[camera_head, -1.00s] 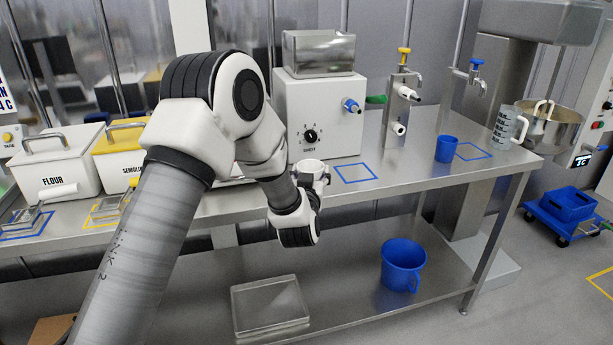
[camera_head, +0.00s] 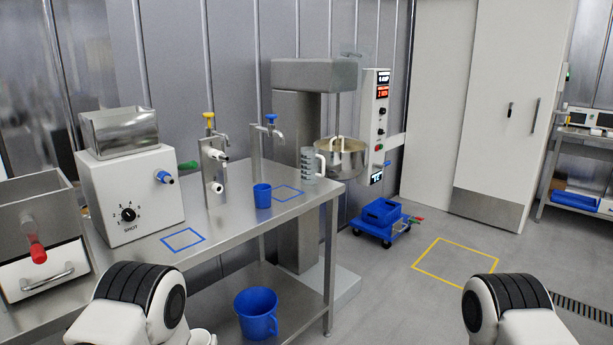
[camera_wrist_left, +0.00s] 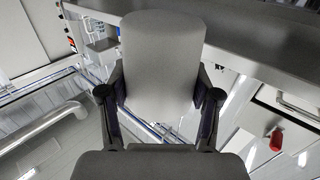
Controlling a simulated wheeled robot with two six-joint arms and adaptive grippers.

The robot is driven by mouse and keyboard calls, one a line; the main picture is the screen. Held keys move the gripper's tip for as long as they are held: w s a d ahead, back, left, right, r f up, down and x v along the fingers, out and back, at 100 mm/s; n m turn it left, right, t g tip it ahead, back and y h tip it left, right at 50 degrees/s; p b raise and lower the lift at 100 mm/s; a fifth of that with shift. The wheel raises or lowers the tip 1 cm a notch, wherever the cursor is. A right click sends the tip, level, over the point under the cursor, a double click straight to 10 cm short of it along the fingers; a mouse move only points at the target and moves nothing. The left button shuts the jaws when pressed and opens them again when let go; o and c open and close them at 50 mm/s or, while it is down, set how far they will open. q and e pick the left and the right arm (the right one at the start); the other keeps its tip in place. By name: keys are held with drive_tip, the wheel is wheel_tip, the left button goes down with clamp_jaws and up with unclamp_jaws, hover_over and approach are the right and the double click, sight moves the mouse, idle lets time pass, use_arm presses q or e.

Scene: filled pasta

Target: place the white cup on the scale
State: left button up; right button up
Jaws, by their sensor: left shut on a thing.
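The white cup (camera_wrist_left: 160,60) fills the middle of the left wrist view, looking pale grey in shade. My left gripper (camera_wrist_left: 160,96) has one finger on each side of it and is shut on it. In the head view, a small white rounded piece (camera_head: 201,338) shows at the bottom edge beside my left arm; I cannot tell whether it is the cup. My left gripper is not clear there. My right arm shows at the lower right, with its gripper out of view. I cannot make out a scale for certain in either view.
The steel table (camera_head: 222,208) holds a white dosing machine (camera_head: 130,195), a blue cup (camera_head: 262,196) and a grey measuring jug (camera_head: 308,165). A blue jug (camera_head: 256,312) stands on the lower shelf. A blue cart (camera_head: 382,220) stands on the floor; open floor lies to the right.

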use_arm(q)
drive_tip(key=s+d+r+m+h, duration=0.2)
drive_tip(key=s+d+r+h, duration=0.1)
drive_tip(key=s+d+r, duration=0.3)
drive_tip(key=w+a+f+n+y, duration=0.2)
drive_tip(key=w+a+n+y, duration=0.15)
drive_tip(key=w+a, duration=0.5)
drive_tip(key=w+a+r+n+y+b, duration=0.1)
drive_tip(key=a+r+y, duration=0.1)
drive_tip(key=a+r, duration=0.3)
drive_tip(key=w+a+r+n+g+y+b, duration=0.1)
drive_tip(key=w+a+r+y, duration=0.1)
drive_tip(key=a+r, duration=0.4)
wheel_tip(320, 180, up, 4)
drive_tip(key=shift+w+a+f, duration=0.15)
drive_tip(key=shift+w+f, duration=0.05)
drive_tip(key=shift+w, duration=0.1)
drive_tip(key=shift+y, duration=0.25)
